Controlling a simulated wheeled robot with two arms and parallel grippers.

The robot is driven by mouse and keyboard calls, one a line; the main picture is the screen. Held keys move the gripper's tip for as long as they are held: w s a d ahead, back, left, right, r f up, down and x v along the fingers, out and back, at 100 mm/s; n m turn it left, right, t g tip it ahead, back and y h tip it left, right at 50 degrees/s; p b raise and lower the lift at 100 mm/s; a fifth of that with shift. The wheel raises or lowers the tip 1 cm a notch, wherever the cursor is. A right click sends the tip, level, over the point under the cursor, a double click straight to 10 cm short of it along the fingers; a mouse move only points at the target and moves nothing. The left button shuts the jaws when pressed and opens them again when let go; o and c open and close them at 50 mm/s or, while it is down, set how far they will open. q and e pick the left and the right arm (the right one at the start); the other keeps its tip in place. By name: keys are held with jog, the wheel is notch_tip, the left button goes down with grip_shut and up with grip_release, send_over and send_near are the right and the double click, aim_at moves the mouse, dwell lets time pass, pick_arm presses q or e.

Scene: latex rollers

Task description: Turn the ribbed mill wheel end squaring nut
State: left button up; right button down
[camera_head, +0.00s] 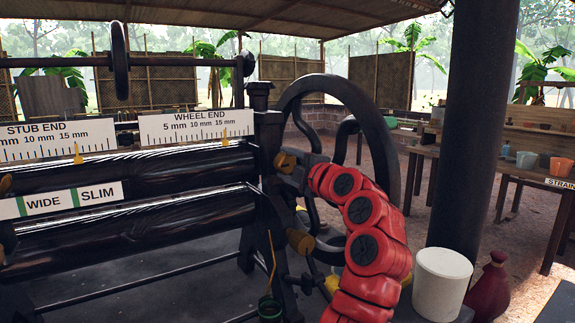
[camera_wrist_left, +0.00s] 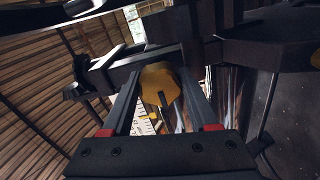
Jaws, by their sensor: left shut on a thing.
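The roller mill (camera_head: 130,170) stands at the left of the head view. A brass-coloured nut (camera_head: 285,162) sits on its wheel-end frame, beside the large dark wheel (camera_head: 283,100). My left gripper (camera_head: 292,172) is at this nut; the red arm partly covers the area. In the left wrist view my left gripper (camera_wrist_left: 165,98) has its two fingers on either side of the yellow nut (camera_wrist_left: 160,84), shut on it. My right gripper is not in view.
A second brass nut (camera_head: 301,242) sits lower on the frame. A stub-end scale (camera_head: 55,140) and a WIDE/SLIM plate (camera_head: 72,201) are on the mill. A white bucket (camera_head: 442,283), a red jar (camera_head: 489,292) and a dark post (camera_head: 478,130) stand at the right.

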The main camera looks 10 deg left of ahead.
pick_arm(q)
jog(key=shift+f+n, duration=0.1)
jog(key=shift+n, duration=1.5)
jog(key=o, duration=1.1)
jog(key=b+v, duration=0.1)
jog(key=v, duration=1.6)
jog(key=shift+s+d, duration=0.15)
